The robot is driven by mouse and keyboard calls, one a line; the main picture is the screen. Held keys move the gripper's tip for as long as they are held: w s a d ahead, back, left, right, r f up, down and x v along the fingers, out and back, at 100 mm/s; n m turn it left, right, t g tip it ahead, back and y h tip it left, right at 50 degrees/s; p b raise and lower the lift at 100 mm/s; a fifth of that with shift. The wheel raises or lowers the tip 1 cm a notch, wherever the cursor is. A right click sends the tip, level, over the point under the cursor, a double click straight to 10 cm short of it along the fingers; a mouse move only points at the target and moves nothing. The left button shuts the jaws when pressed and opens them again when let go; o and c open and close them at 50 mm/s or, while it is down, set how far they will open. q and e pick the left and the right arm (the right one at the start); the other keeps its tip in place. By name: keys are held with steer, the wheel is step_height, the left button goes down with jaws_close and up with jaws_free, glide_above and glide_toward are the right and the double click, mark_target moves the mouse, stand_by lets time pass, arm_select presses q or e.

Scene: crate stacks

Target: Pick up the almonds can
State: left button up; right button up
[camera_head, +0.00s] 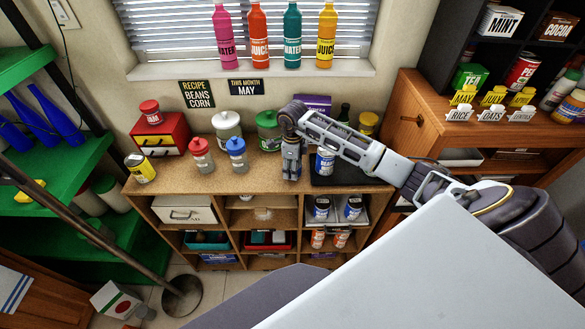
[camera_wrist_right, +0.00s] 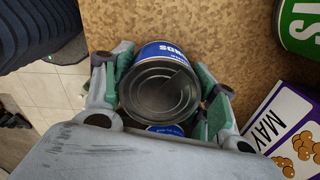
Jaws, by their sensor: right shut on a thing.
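In the right wrist view, a can with a blue label (camera_wrist_right: 165,52) sits between the fingers of my right gripper (camera_wrist_right: 165,88). The label's letters are upside down and partly cut off, and they fit the end of "ALMONDS". Its bare metal end faces the camera. The fingers touch it on both sides. In the head view my right gripper (camera_head: 291,172) points down over the cork-topped shelf unit; the can in it cannot be made out there. My left gripper is not in view.
A blue-and-white can (camera_head: 325,162) stands on a dark mat (camera_head: 352,176) right of the gripper. Red-lidded (camera_head: 201,155) and blue-lidded (camera_head: 237,155) jars stand left. A purple box (camera_wrist_right: 290,128) and green can (camera_wrist_right: 300,28) are close by. Cans (camera_head: 322,208) fill the shelf below.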

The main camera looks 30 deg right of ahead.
steer(key=c, duration=0.4)
steer(key=shift+o, duration=0.2)
steer(key=shift+r+b, duration=0.95)
steer(key=shift+r, duration=4.05)
